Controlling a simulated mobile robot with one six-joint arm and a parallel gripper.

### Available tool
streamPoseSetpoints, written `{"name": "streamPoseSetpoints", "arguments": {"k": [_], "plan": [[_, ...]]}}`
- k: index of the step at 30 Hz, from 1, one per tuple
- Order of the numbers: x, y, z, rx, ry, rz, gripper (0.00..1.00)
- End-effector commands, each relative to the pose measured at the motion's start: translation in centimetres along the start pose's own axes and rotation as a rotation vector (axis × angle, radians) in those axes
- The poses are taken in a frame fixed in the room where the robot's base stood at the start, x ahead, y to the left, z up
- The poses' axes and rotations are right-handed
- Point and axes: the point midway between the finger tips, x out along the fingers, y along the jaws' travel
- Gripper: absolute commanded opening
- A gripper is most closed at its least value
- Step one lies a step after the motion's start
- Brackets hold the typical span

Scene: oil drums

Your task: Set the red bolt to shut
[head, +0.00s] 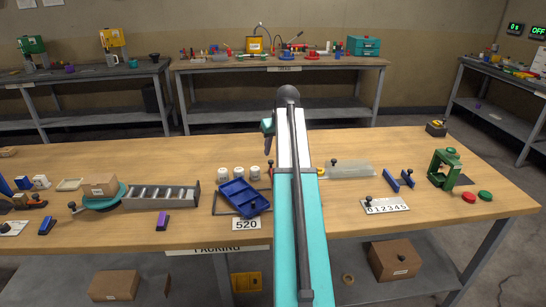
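My arm runs up the middle of the head view and hides part of the workbench behind it. My gripper (268,150) hangs at its far end, left of the arm, above the bench. It is small and dark here, and I cannot tell whether its fingers are open or shut. I cannot make out a red bolt for certain. A small reddish piece (270,171) shows below the gripper, just left of the arm, too small to identify. Any bolt behind the arm is hidden.
White jars (239,173) and a blue tray (238,198) stand left of the arm. A grey slotted rack (160,197) is further left. On the right are a clear block (352,169), blue brackets (398,181) and a green press (445,168).

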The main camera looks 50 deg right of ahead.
Motion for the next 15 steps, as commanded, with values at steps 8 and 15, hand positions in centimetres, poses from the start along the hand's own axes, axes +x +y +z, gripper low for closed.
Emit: {"name": "streamPoseSetpoints", "arguments": {"k": [8, 15], "plan": [[3.5, -0.1, 0.0, -0.001, -0.002, -0.001, 0.37], [5.7, -0.1, -0.1, -0.001, -0.001, -0.001, 0.37]]}}
